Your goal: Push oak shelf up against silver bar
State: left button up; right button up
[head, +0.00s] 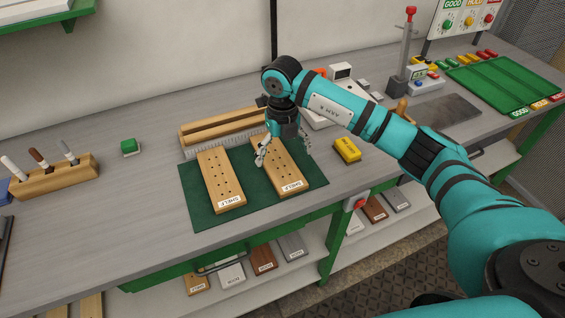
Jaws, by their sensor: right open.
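Two light oak boards with several dark holes, each with a label that reads SHELF, lie on a dark green mat (252,205). One oak shelf (217,175) is on the left; the other oak shelf (284,176) is on the right. A pale silver ridged strip (196,151) runs along the front of a wooden rack, behind the boards; I take it as the silver bar. My right gripper (283,152) points down, open, over the far half of the right board and hides part of it. I cannot tell whether it touches the board. My left gripper is not in view.
The wooden rack (215,125) stands behind the mat. A yellow block (347,149) lies right of the mat, and a green block (130,147) lies left. A wooden holder (55,179) with tools is further left.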

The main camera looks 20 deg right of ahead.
notch_tip(320, 180, up, 7)
jog(key=shift+f, duration=0.15)
dwell(0.4)
